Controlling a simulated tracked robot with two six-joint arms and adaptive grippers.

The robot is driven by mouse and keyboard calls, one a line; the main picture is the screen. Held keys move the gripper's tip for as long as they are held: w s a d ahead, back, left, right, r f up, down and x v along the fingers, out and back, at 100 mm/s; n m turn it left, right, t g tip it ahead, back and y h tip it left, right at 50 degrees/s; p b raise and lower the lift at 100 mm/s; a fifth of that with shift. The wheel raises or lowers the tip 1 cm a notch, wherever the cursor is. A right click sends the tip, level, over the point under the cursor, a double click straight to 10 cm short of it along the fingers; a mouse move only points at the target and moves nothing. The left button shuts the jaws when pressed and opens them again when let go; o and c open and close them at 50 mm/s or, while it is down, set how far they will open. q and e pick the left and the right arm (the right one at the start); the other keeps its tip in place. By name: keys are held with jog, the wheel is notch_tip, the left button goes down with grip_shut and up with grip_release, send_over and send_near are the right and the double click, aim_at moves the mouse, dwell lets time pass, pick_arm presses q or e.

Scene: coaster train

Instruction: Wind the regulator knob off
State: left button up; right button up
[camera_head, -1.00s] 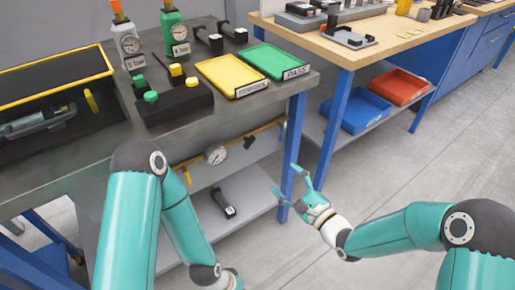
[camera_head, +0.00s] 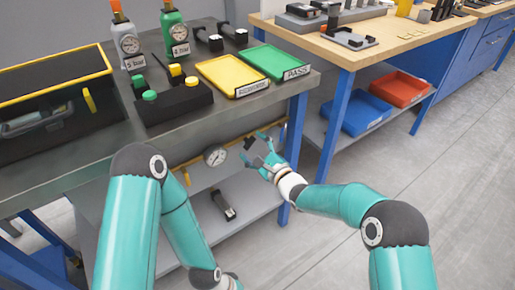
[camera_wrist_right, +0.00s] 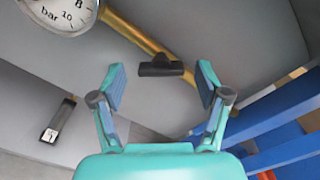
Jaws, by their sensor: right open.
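The regulator knob is a black, T-shaped knob (camera_wrist_right: 160,66) at the yellow pipe under the grey bench, also visible in the head view (camera_head: 249,143). My right gripper (camera_head: 262,147) is open and empty in front of it. In the right wrist view the knob shows between and beyond the two spread fingertips (camera_wrist_right: 160,84), with no visible contact. A round white gauge (camera_head: 215,155) sits on the same pipe to the left, cut off at the top left of the wrist view (camera_wrist_right: 62,14). My left arm hangs at the lower left; its fingers are out of frame.
A lower shelf (camera_head: 255,207) below the pipe holds a black labelled part (camera_head: 223,205). A blue bench leg (camera_head: 296,135) stands close right of my right gripper. The bench top carries a yellow tray (camera_head: 232,73), a green tray (camera_head: 275,61) and two gauged bottles. The floor at right is clear.

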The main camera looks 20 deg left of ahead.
jog(key=shift+w+a, duration=0.2)
jog(key=shift+a, duration=0.1)
jog(key=shift+c, duration=0.3)
